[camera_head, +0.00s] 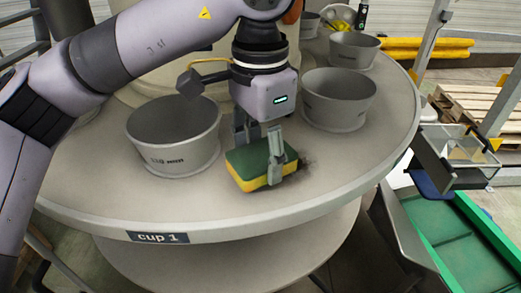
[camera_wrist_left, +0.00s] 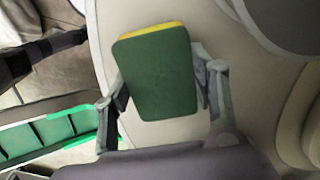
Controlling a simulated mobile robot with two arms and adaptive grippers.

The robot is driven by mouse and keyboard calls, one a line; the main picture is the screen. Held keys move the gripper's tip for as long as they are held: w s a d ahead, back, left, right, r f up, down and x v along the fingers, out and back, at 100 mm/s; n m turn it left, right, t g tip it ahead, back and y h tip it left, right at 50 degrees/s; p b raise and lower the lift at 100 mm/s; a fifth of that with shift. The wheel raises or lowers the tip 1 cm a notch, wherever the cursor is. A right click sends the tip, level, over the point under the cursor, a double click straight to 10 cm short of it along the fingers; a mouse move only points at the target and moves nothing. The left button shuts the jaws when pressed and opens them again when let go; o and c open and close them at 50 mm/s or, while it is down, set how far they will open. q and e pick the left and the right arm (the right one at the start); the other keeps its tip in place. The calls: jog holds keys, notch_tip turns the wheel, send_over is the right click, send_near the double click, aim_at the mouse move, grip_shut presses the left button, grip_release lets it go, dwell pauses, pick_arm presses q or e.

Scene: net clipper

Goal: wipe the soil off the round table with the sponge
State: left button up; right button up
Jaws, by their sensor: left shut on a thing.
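The sponge (camera_head: 258,166) is green on top and yellow below. My left gripper (camera_head: 259,160) is shut on it, with one finger on each side, low over the round table (camera_head: 240,216); I cannot tell if the sponge presses on the surface. In the left wrist view the sponge (camera_wrist_left: 157,72) lies between the two fingers of the gripper (camera_wrist_left: 160,90). A dark smudge of soil (camera_head: 306,161) shows on the table just right of the sponge. Any soil under the sponge is hidden. My right gripper is not in view.
Grey cups stand on the table: one (camera_head: 174,138) left of the gripper, one (camera_head: 338,101) right of it, others farther back. The table's front rim (camera_head: 250,229) bears a "cup 1" label. A green conveyor (camera_head: 455,240) stands at the right. The front table area is clear.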

pick_arm(q)
jog(key=shift+f, duration=0.4)
jog(key=shift+f+b, duration=0.4)
jog(key=shift+b, duration=0.15)
